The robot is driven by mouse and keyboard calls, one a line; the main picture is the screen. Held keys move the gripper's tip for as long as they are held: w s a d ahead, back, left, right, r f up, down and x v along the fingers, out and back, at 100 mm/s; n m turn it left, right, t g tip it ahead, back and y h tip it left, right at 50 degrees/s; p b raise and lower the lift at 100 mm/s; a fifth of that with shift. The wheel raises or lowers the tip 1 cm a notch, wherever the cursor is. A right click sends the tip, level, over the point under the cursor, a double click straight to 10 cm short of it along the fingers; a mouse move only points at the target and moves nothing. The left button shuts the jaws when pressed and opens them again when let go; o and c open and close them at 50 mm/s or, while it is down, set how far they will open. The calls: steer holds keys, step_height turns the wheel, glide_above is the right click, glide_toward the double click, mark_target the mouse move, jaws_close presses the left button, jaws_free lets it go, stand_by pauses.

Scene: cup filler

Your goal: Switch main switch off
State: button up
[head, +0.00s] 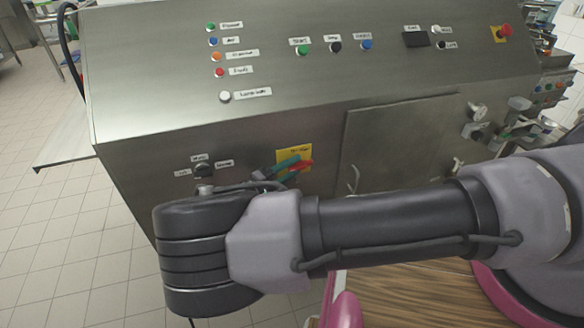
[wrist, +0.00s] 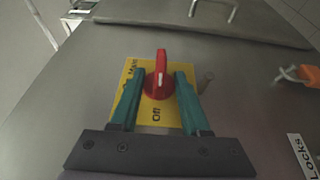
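The main switch is a red rotary knob on a yellow plate (head: 308,151) on the front of the steel cabinet. In the wrist view the red knob (wrist: 161,76) sits in the middle of the yellow plate (wrist: 158,113), its handle pointing up in the picture, with a white mark. "Off" is written on the plate below the knob, and other lettering is at its left. My gripper (wrist: 160,75) is open, its teal fingers on either side of the knob; I cannot tell if they touch it. In the head view my gripper (head: 285,166) is at the plate, partly covering it.
A small black selector (head: 203,170) with labels is left of the plate, close to my wrist. A cabinet door (head: 395,140) with a handle is at its right. Buttons and a red emergency stop (head: 505,31) are on the sloped panel above. Tiled floor is free at left.

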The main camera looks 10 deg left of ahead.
steer(key=v, duration=1.1)
stand_by(0.3)
